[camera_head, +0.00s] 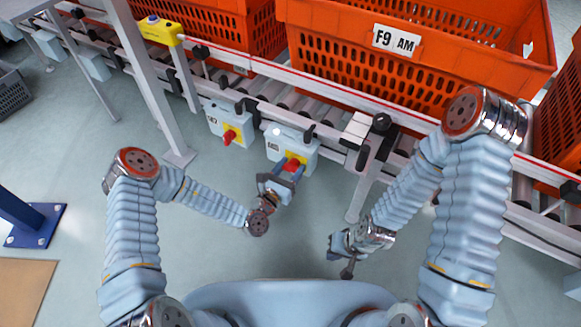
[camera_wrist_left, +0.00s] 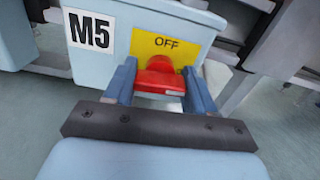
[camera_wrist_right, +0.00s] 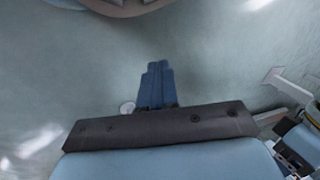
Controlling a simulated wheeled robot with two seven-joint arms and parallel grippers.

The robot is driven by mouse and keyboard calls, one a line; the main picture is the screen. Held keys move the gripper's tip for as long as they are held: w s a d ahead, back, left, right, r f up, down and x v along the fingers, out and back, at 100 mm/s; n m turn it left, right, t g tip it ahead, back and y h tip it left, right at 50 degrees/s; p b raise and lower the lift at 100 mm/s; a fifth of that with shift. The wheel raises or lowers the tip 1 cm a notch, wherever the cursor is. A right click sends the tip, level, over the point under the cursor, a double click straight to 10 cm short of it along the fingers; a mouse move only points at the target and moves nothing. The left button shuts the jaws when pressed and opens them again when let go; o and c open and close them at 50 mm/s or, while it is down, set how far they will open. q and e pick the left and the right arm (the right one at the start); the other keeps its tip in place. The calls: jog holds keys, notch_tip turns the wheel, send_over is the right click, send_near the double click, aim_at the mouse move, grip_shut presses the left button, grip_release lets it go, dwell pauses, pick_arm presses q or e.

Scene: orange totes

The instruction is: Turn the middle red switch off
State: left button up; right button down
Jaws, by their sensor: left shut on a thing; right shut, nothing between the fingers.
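A pale blue switch box (camera_wrist_left: 110,35) marked M5 hangs under the conveyor; it also shows in the head view (camera_head: 281,144). In the head view, my left gripper (camera_head: 287,174) reaches the box from below. My right gripper (camera_head: 346,264) is shut and empty, low over the floor to the right; its closed fingers show in the right wrist view (camera_wrist_right: 157,85).
A second box (camera_head: 219,119) with a red switch (camera_head: 229,136) hangs just left of M5. A roller conveyor (camera_head: 280,86) carries orange totes (camera_head: 345,76) above. A metal leg (camera_head: 365,190) stands to the right. The floor (camera_head: 80,150) at left is mostly clear.

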pick_arm(q)
jog(key=shift+r+n+p, duration=0.2)
jog(key=shift+n+p, duration=0.85)
jog(key=shift+n, duration=0.05)
jog(key=n+p, duration=0.2)
jog(key=shift+n, duration=0.3)
jog(key=n+p, duration=0.1)
jog(key=n, duration=0.1)
jog(key=shift+f+n, duration=0.15)
jog(key=shift+n, duration=0.25)
jog(key=shift+n+p, duration=0.5)
jog(key=shift+n, duration=0.3)
jog(key=n+p, duration=0.1)
jog(key=n, duration=0.2)
jog(key=shift+f+n, duration=0.1)
jog(key=shift+n, duration=2.4)
pick_arm(e)
notch_tip(320, 180, up, 8)
jog(key=a, duration=0.1)
jog(key=shift+s+a, duration=0.35)
jog(key=shift+a, duration=0.05)
jog(key=shift+f, duration=0.1)
pick_arm(q)
jog(key=o, duration=1)
